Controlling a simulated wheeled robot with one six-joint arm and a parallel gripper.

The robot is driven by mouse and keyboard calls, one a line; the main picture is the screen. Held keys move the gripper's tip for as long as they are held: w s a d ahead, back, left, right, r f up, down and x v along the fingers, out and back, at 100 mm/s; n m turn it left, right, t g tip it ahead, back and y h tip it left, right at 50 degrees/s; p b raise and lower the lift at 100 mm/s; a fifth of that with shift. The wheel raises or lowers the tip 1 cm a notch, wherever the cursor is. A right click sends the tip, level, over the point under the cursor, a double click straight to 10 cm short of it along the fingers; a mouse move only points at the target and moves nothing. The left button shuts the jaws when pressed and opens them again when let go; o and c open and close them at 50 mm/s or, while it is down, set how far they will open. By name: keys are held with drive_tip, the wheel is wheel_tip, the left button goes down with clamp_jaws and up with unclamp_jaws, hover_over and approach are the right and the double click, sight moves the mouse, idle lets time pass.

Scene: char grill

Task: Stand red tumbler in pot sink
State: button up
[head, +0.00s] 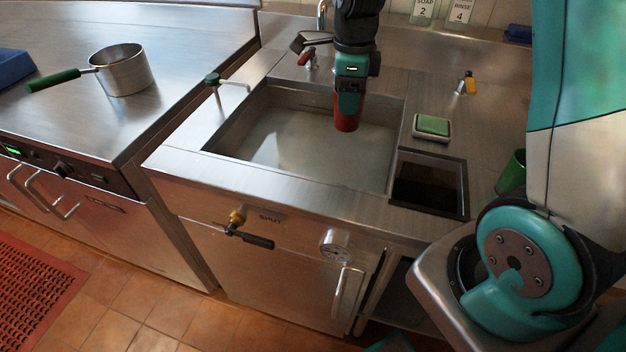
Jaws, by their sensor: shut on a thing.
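A red tumbler (346,121) is held by my gripper (349,101), which points down over the right part of the pot sink (240,166). The gripper is shut on the tumbler and hides its upper part. The tumbler looks upright, with its lower end over the sink basin. I cannot tell from this view whether it touches the sink floor. The basin looks pale and otherwise empty, or holds shallow water.
A small dark bin opening (430,186) lies right of the sink, with a green sponge (432,124) behind it. A green tumbler (511,172) stands at the far right. A tap (228,84) rises at the sink's left rim. A green-handled pot (122,70) sits on the left counter.

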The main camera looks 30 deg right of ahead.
drive_tip(key=shift+s+f+m, duration=0.15)
drive_tip(key=shift+f+m, duration=0.05)
drive_tip(key=shift+m, duration=0.7)
wheel_tip(320, 180, down, 20)
drive_tip(key=shift+d+r, duration=0.1)
drive_tip(key=shift+r, duration=0.1)
drive_tip(key=shift+f, duration=0.15)
drive_tip(key=o, duration=0.9)
drive_tip(key=shift+o, duration=0.2)
